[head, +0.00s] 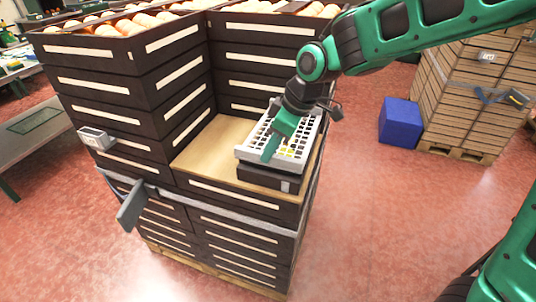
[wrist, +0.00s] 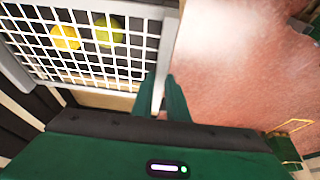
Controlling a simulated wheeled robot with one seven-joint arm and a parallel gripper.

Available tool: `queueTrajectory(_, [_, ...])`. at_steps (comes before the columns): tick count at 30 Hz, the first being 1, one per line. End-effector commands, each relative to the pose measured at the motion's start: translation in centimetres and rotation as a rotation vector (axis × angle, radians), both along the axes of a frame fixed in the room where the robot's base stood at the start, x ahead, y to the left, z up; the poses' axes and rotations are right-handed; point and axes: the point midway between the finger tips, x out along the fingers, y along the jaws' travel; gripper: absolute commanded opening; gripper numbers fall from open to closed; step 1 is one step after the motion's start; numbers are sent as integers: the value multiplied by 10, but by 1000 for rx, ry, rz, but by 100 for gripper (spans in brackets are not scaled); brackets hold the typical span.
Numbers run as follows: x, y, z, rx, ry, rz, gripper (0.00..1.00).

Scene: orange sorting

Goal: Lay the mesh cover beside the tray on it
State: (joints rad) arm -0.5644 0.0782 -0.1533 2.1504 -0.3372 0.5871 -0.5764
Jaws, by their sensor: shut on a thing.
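The mesh cover (head: 243,152), a white grid in a grey frame, is over the dark tray (head: 262,181) on the wooden board of the crate stack. Its near edge stands a little above the tray's rim; I cannot tell whether it touches anywhere. In the wrist view the cover (wrist: 88,63) fills the upper left, with a yellow and a yellow-green fruit (wrist: 66,38) showing through the grid. My gripper (head: 268,155) is shut on the cover's frame. In the wrist view its green fingers (wrist: 162,95) are on either side of the grey rim.
Tall dark crate stacks (head: 140,85) holding orange fruit rise behind and left of the board (head: 205,148). The board is bare left of the tray. A blue box (head: 400,122) and a wooden crate stack (head: 465,110) stand right on the red floor.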

Motion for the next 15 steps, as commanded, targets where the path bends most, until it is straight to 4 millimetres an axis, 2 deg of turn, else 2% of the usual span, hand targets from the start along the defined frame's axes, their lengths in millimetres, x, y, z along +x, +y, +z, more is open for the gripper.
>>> queueTrajectory(1, [-1,0,-9,-2,4,1,0])
queueTrajectory(4, [-1,0,-18,-2,2,0,0])
queueTrajectory(15, [0,0,-22,0,0,0,0])
